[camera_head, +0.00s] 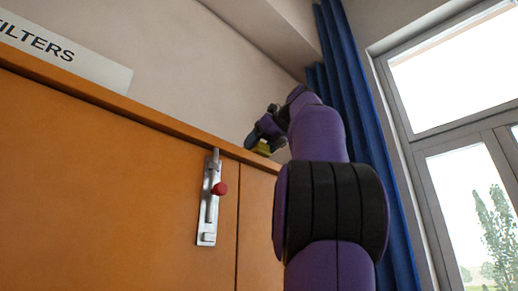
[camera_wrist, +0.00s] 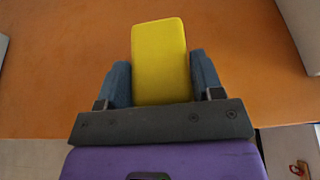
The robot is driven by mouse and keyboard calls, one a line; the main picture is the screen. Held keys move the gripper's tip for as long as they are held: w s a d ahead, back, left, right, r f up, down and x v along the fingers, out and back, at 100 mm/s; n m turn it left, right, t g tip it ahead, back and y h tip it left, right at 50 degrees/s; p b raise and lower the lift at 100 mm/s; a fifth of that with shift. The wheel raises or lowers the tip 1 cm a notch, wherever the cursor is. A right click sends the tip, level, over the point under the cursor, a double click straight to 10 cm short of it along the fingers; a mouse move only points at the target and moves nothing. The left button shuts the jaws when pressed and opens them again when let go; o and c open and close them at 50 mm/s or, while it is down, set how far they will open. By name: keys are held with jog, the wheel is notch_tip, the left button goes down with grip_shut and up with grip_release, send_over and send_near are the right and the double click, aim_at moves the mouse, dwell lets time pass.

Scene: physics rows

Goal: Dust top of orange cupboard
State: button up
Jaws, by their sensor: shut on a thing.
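The orange cupboard (camera_head: 110,180) fills the left of the head view, seen from below, so its top surface is hidden there. In the wrist view its orange top (camera_wrist: 60,70) lies below my gripper, with the front edge crossing low in the picture. My gripper (camera_head: 262,142) is at the top edge of the cupboard, near its right part. In the wrist view my gripper (camera_wrist: 161,88) is shut on a yellow block-like duster or sponge (camera_wrist: 160,55), held between both fingers. I cannot tell whether the yellow block touches the top.
A white sign reading "FILTERS" (camera_head: 60,48) stands on the cupboard top at left. A metal latch with a red knob (camera_head: 211,200) is on the cupboard front. A blue curtain (camera_head: 365,130) and a window (camera_head: 460,150) are at right. A pale object (camera_wrist: 303,35) is at the wrist view's upper right.

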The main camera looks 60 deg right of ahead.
jog(key=s+a, duration=0.2)
jog(key=s, duration=0.5)
jog(key=s+a, duration=0.3)
jog(key=s, duration=0.5)
jog(key=shift+s, duration=0.15)
dwell(1.1)
dwell(0.6)
